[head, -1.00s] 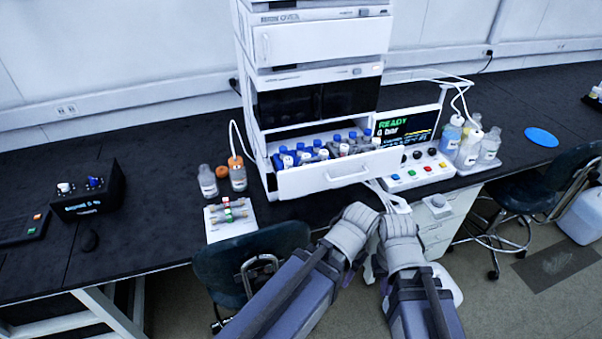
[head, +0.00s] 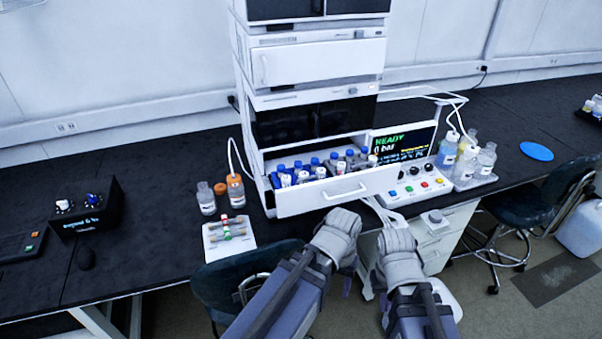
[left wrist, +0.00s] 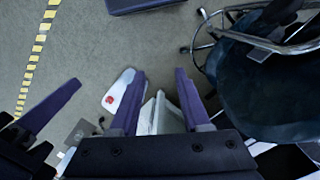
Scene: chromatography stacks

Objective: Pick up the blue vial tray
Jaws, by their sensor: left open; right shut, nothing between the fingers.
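An open white drawer (head: 337,194) in the instrument stack holds vials (head: 315,162) with blue and white caps, in a left and a right group. A bit of blue shows at the drawer's left end, perhaps the blue vial tray (head: 275,180); the drawer front and vials hide most of it. My left gripper (head: 346,286) hangs below and in front of the drawer, largely hidden by its wrist. The left wrist view shows its purple fingers (left wrist: 159,98) apart, with nothing held. My right gripper (head: 384,284) hangs beside it, shut and empty, its fingers mostly hidden.
A control box (head: 420,184) and reagent bottles (head: 466,160) stand right of the drawer. Bottles (head: 207,198) and a white plate with columns (head: 229,238) are left. A dark chair (head: 245,275) stands close left of my left arm.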

